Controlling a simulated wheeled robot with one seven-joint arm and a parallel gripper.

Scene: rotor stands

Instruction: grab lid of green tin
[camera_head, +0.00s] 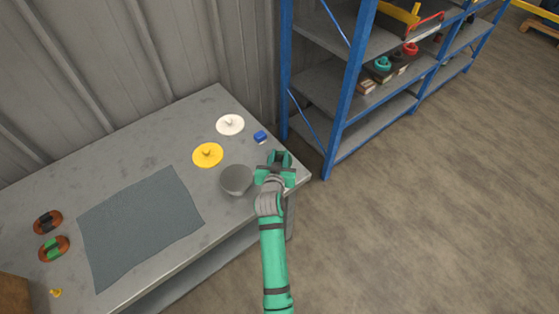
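I cannot make out a green tin for certain. A white disc with a small knob (230,124) and a yellow disc with a knob (208,155) lie flat on the grey table (135,160); they look like lids. A grey round bowl-like vessel (237,180) stands in front of them. A brown oval thing with a green middle (54,248) is at the table's left. My green gripper (279,157) is over the table's right end, just right of the grey vessel and apart from the lids. Its fingers are too small and dark to read.
A small blue block (260,137) lies just beyond my gripper. A dark grey mat (140,225) covers the middle of the table. A brown oval with a black middle (48,222) and a small yellow piece (56,293) lie left. A blue-framed shelf (345,90) stands behind right.

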